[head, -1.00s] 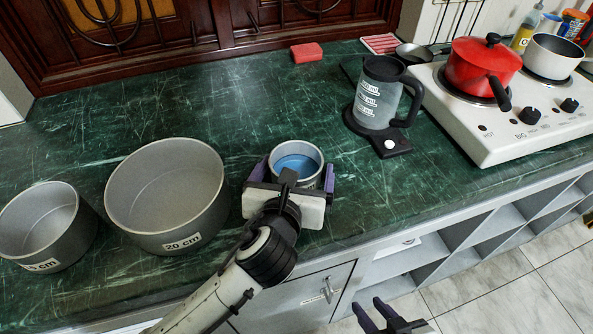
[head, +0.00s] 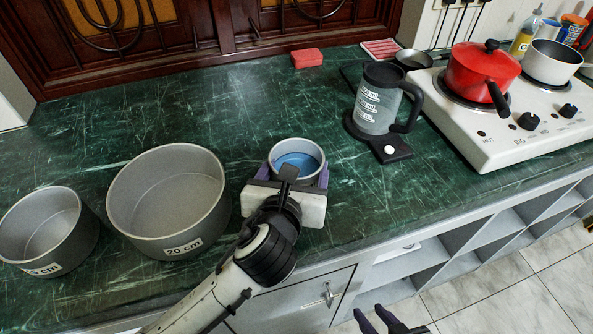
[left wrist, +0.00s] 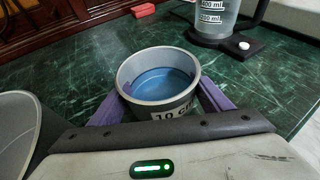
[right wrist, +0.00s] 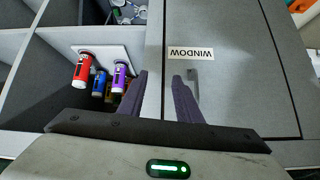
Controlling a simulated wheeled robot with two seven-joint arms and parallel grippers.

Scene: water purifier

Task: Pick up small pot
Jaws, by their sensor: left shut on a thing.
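The small pot (head: 296,152) is grey, with blue water inside. It is upright on the green counter near its front edge. My left gripper (head: 294,177) has its purple fingers on either side of the pot and is shut on it. In the left wrist view the pot (left wrist: 160,110), labelled 10 cm, sits between both fingers. I cannot tell whether its base touches the counter. My right gripper (head: 376,322) is empty, low in front of the cabinets. In the right wrist view its fingers (right wrist: 160,85) are apart, before a door labelled WINDOW.
A large 20 cm pot (head: 168,243) and another grey pot (head: 45,262) stand to the left. A kettle (head: 377,100) on its base stands to the right. Further right is a white stove (head: 470,140) with a red pot (head: 480,72).

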